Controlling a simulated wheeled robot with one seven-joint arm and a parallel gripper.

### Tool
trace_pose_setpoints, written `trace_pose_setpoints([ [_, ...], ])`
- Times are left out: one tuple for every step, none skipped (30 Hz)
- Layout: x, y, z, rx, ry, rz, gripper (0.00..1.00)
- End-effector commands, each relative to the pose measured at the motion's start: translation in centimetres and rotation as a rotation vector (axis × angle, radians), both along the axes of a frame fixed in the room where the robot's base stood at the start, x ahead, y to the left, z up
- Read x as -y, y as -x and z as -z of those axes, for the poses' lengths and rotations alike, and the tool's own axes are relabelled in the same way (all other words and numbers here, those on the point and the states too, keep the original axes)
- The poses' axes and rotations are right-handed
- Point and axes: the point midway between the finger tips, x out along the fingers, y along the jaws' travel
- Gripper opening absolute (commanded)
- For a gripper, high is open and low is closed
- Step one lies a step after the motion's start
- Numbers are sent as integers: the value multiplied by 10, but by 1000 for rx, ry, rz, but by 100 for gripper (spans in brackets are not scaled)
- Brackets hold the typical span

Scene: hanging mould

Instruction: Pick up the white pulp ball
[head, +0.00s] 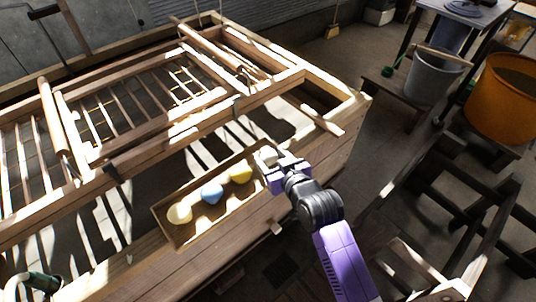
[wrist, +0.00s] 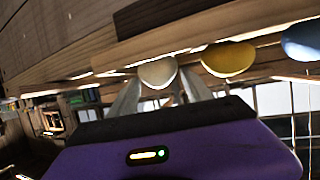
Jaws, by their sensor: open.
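The white pulp ball (head: 266,154) sits at the right end of a shallow wooden tray (head: 166,232) on the wooden vat's near edge. My gripper (head: 270,164) is at that end of the tray, right by the ball and partly covering it. In the wrist view the white ball (wrist: 158,72) shows between the tips of my two open fingers. Whether a finger touches it I cannot tell. A yellow ball (head: 241,173), a blue ball (head: 211,193) and a cream ball (head: 180,213) lie in a row to its left in the tray.
A slatted wooden frame (head: 150,105) lies across the vat behind the tray. The vat's wooden rim (head: 345,112) runs along the right. A grey bucket (head: 433,75) and an orange tub (head: 505,100) stand at the right. Dark wooden stands (head: 440,190) are on the floor.

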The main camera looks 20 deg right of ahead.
Motion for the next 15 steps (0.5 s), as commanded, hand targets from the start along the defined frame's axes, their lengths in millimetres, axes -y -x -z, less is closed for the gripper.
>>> trace_pose_setpoints([
  [-1,-7,1,0,1,0,58],
  [-1,-10,3,0,1,0,58],
  [-1,-15,5,1,1,0,58],
  [-1,-19,7,0,1,0,58],
  [-2,-21,8,1,1,0,58],
  [-2,-24,9,1,1,0,58],
  [-2,-26,10,1,1,0,58],
  [-2,-28,11,1,1,0,58],
  [-2,-29,12,1,1,0,58],
  [-2,-29,12,1,0,0,58],
  [-2,-29,12,1,0,0,58],
  [-2,-29,13,1,0,0,58],
  [-2,-29,13,1,0,0,58],
  [-2,-29,13,1,0,0,58],
  [-2,-29,13,1,0,0,58],
])
